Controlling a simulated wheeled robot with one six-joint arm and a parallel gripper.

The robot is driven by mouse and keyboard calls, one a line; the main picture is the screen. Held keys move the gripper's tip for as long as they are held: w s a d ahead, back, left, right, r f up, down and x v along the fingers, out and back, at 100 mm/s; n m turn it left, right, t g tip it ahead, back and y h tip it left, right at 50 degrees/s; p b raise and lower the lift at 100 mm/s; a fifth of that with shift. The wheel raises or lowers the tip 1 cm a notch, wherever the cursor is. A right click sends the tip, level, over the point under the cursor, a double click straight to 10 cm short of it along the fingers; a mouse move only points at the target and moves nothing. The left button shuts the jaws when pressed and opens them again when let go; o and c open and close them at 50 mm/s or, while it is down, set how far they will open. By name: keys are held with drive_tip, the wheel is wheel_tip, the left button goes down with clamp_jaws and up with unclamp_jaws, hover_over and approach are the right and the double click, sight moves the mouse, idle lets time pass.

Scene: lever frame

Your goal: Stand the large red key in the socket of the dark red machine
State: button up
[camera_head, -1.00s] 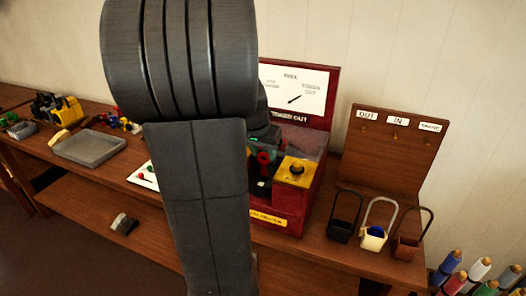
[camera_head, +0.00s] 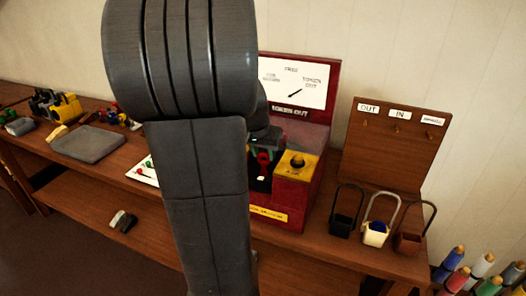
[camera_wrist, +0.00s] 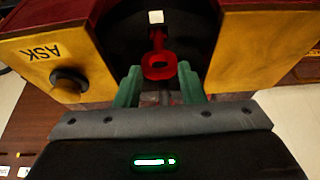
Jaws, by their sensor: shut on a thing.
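The dark red machine (camera_head: 318,190) stands on the bench, with a yellow block at its right and a dark recess in its middle. The large red key (camera_head: 263,158) shows at that recess, ring end visible; it also shows in the wrist view (camera_wrist: 159,66), with its stem running toward a small white square. My gripper (camera_wrist: 159,82) has its green fingers on either side of the key and is shut on it. In the head view my arm covers the machine's left part and most of the gripper. I cannot tell whether the key's foot is in the socket.
Several small baskets (camera_head: 376,232) stand right of the machine, below a wooden board (camera_head: 395,150) with labels and pegs. Coloured bottles (camera_head: 480,272) stand at the lower right.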

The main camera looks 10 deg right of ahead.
drive_tip(key=shift+f+b, duration=1.05)
drive_tip(key=shift+f, duration=0.3)
drive_tip(key=o, duration=1.1)
drive_tip(key=p+v, duration=0.4)
drive_tip(key=v, duration=0.3)
